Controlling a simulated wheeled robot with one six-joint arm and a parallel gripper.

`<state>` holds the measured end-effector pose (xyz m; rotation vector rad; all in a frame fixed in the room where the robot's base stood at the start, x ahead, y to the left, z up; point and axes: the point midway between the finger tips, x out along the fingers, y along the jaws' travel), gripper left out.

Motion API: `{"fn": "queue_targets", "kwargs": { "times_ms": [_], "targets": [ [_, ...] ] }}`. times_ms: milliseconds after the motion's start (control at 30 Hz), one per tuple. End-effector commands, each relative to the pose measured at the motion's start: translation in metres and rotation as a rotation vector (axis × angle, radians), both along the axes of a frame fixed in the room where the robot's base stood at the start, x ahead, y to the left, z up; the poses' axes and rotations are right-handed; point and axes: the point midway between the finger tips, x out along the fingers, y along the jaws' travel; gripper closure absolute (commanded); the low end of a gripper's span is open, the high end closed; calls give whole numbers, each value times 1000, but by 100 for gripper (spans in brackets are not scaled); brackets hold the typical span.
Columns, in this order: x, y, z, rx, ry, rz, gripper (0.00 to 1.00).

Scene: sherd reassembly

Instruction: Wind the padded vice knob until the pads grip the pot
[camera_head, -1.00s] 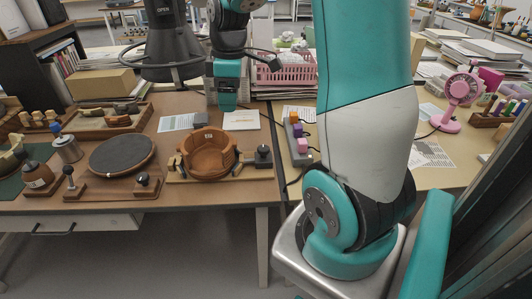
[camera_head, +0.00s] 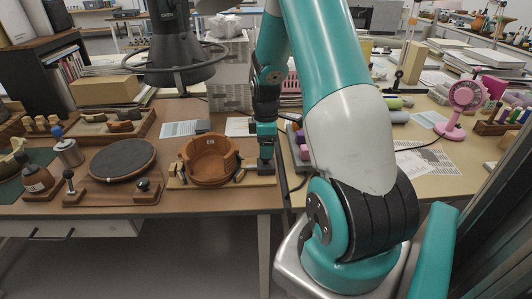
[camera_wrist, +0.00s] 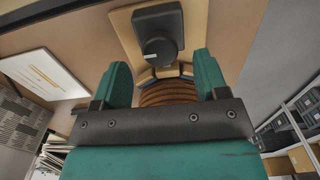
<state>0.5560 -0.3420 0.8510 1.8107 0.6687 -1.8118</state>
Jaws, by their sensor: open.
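The pot (camera_head: 206,172) is a brown, open-fronted vessel standing on a wooden vice board (camera_head: 258,181) on the table in the head view. Small pads show at its sides, but I cannot tell whether they touch it. My gripper (camera_head: 265,152) points down over the board's right end and covers the knob there. In the wrist view my gripper (camera_wrist: 160,60) is open, with two green fingers apart and nothing between their tips. The black vice knob (camera_wrist: 158,28) lies just beyond the fingertips, apparently untouched. Part of the ribbed brown pot (camera_wrist: 168,92) shows between the fingers.
A wooden tray (camera_head: 105,128) lies behind. Purple and pink blocks (camera_head: 297,140) sit right of my gripper. Papers (camera_head: 182,129) lie behind the pot.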

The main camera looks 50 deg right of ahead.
Motion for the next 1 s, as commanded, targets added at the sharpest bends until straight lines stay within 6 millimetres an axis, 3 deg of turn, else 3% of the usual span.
{"fn": "queue_targets", "kwargs": {
  "times_ms": [200, 567, 767, 800, 1000],
  "targets": [
    [0, 0, -25, 1, 1, 0, 33],
    [0, 0, -29, -1, -1, 0, 33],
    [0, 0, -29, -1, -1, 0, 79],
    [0, 0, -29, -1, -1, 0, 82],
    [0, 0, -29, 0, 0, -10, 82]
  ]
}}
